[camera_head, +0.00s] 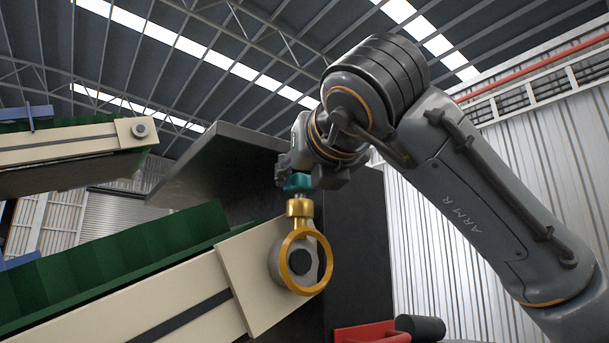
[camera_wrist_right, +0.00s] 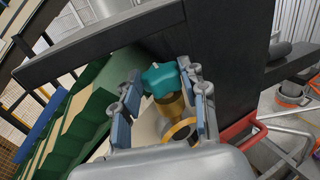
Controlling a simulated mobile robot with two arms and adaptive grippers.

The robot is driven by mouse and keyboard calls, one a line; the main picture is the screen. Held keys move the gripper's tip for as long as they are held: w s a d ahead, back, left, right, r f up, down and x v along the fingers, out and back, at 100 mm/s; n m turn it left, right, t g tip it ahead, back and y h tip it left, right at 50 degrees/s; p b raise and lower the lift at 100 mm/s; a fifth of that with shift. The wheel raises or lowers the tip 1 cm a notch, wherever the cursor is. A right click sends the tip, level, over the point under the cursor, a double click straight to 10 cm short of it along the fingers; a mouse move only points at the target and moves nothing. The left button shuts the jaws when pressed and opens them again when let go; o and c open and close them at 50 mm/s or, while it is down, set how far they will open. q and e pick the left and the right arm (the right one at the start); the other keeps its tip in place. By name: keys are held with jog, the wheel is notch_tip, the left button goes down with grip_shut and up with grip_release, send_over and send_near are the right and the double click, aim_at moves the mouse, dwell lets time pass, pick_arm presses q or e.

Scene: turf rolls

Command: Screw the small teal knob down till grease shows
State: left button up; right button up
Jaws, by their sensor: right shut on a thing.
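The small teal knob (camera_head: 298,183) sits on a thin stem above a brass cup (camera_head: 300,208). Below the cup, a brass ring (camera_head: 289,279) stands around the dark-centred end of the conveyor's roller. My right gripper (camera_head: 303,174) comes down from above and is shut on the knob. In the right wrist view the lobed knob (camera_wrist_right: 160,79) lies between the blue-grey finger pads of the gripper (camera_wrist_right: 163,98), with the brass cup (camera_wrist_right: 172,106) beyond it. The fingers partly hide the knob in the head view. I cannot make out any grease. My left gripper is out of view.
The cream conveyor frame (camera_head: 185,293) with a green ribbed belt (camera_head: 110,262) slopes up to the cup. A dark panel (camera_head: 355,255) stands close behind it. A second conveyor (camera_head: 70,145) is at upper left. A red bar (camera_head: 372,333) is low at the right.

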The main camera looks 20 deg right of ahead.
jog(key=o, duration=1.1)
jog(key=shift+o, duration=0.2)
jog(key=shift+s, duration=0.1)
jog(key=s, duration=1.1)
jog(key=shift+s+a, duration=0.3)
jog(key=shift+s, duration=0.1)
